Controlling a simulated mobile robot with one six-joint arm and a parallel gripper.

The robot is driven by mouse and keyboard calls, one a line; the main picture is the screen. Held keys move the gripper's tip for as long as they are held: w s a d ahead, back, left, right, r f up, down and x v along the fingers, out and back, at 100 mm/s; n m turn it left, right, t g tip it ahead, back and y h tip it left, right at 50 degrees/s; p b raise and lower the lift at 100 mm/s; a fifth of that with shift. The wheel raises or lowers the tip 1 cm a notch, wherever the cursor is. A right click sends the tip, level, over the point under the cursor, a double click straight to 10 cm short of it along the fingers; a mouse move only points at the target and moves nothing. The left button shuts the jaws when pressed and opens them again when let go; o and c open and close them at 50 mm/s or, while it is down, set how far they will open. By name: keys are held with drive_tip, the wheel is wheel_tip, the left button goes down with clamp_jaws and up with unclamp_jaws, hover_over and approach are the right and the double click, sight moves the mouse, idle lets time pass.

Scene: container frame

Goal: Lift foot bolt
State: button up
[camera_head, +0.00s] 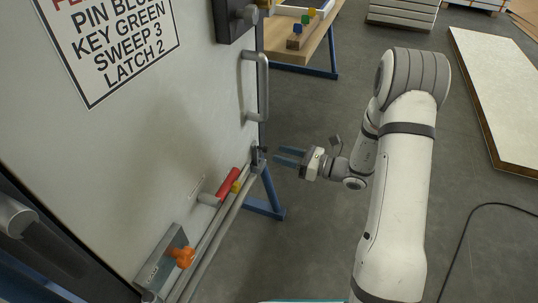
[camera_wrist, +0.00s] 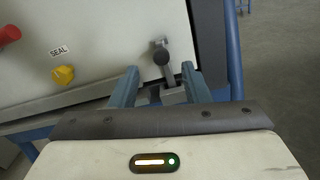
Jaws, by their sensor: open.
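The foot bolt (camera_head: 256,156) is a small upright grey bolt with a dark knob, at the lower corner of the pale door panel (camera_head: 140,130). In the wrist view the foot bolt (camera_wrist: 169,74) shows its dark round knob and grey rod between my fingers. My gripper (camera_head: 277,156) has its two blue fingers spread and points left at the bolt, with a small gap from it in the head view. In the wrist view my gripper (camera_wrist: 159,71) has a finger on each side of the bolt. Contact cannot be told.
The door carries a handle (camera_head: 263,88), a red cylinder (camera_head: 228,183), a yellow knob (camera_wrist: 63,75) by a "SEAL" label, an orange knob (camera_head: 183,257) and a sign (camera_head: 110,40). A blue frame leg (camera_head: 270,195) stands below. A wooden bench (camera_head: 308,43) stands behind.

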sight(267, 150)
drive_tip(key=b+x, duration=0.1)
drive_tip(key=x, duration=0.5)
drive_tip(key=shift+a+b, duration=0.15)
drive_tip(key=shift+b, duration=0.15)
drive_tip(key=shift+c, duration=0.2)
drive_tip(key=shift+s, duration=0.1)
clamp_jaws()
